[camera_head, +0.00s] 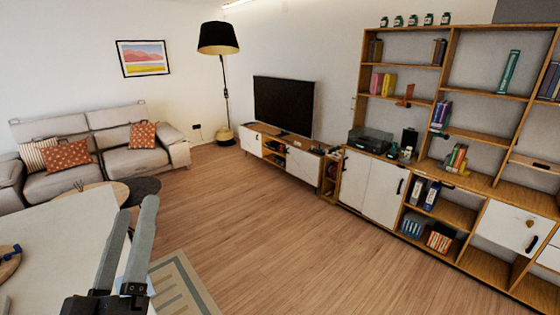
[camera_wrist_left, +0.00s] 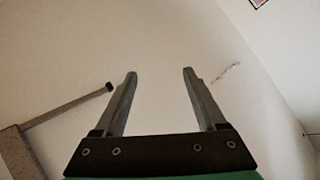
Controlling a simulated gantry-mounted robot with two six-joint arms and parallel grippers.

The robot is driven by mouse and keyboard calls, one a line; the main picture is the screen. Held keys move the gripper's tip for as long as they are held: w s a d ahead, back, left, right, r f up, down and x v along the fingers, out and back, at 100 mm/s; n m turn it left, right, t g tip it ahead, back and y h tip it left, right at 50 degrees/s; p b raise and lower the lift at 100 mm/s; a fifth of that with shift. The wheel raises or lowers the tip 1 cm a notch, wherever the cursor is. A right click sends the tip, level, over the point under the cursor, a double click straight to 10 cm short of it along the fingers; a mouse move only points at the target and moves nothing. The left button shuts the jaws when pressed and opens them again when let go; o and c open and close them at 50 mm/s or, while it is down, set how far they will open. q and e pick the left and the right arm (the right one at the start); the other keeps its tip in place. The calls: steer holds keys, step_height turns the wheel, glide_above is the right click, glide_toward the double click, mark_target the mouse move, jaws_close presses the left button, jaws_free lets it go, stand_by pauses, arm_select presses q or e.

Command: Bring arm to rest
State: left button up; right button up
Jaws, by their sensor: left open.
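My left gripper (camera_head: 137,207) shows at the lower left of the head view, raised with its two grey fingers pointing up and away. The fingers stand apart with nothing between them. In the left wrist view the same gripper (camera_wrist_left: 160,74) is open and empty, in front of a plain pale surface. The right gripper shows in neither view.
Beyond are a grey sofa (camera_head: 125,158), a floor lamp (camera_head: 218,38), a television (camera_head: 284,103) and shelves (camera_head: 449,62). The wooden floor (camera_head: 290,230) is clear.

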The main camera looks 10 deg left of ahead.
arm_select(q)
steer(key=s+d+r+m+t+h, duration=0.2)
steer(key=d+r+m+t+h, duration=0.1)
steer(key=d+r+m+h, duration=0.25)
steer(key=s+d+r+m+t+h, duration=0.2)
steer(key=r+m+h, duration=0.3)
steer(key=r+m, duration=0.3)
step_height(320, 180, up, 22)
steer(key=n+p, duration=0.1)
steer(key=p, duration=2)
steer(key=shift+s, duration=0.15)
steer(key=shift+a+f+n, duration=0.1)
steer(key=shift+n, duration=0.15)
